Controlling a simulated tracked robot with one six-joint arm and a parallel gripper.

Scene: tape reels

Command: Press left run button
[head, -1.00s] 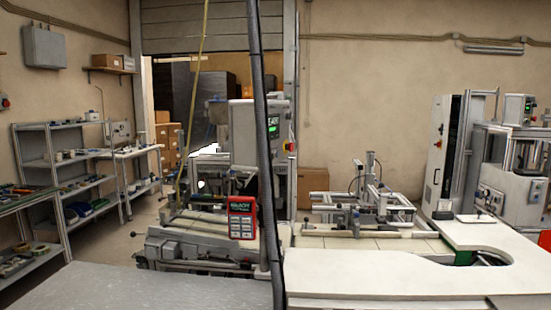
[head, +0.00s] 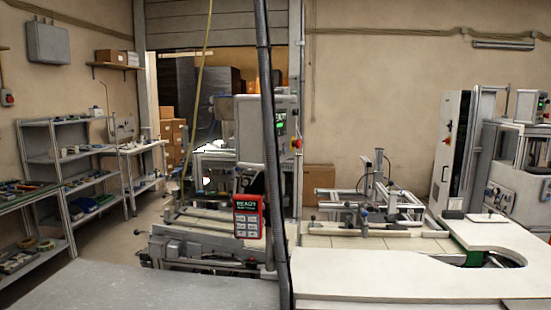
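A red control box (head: 248,216) with a lit screen reading READY and several small pale keys hangs at the front of the left grey machine (head: 205,248), near the middle of the head view. The keys are too small to read, and I cannot tell which is the left run button. A taller grey housing (head: 251,124) with a green-lit display stands behind the box. A red knob (head: 296,143) is on its right side. My gripper is not in view.
A dark vertical pole or hose (head: 270,150) crosses the view just right of the control box. A grey tabletop (head: 170,289) fills the lower left, and a white curved worktop (head: 390,272) the lower right. Shelves (head: 88,158) line the left wall, with open floor before them.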

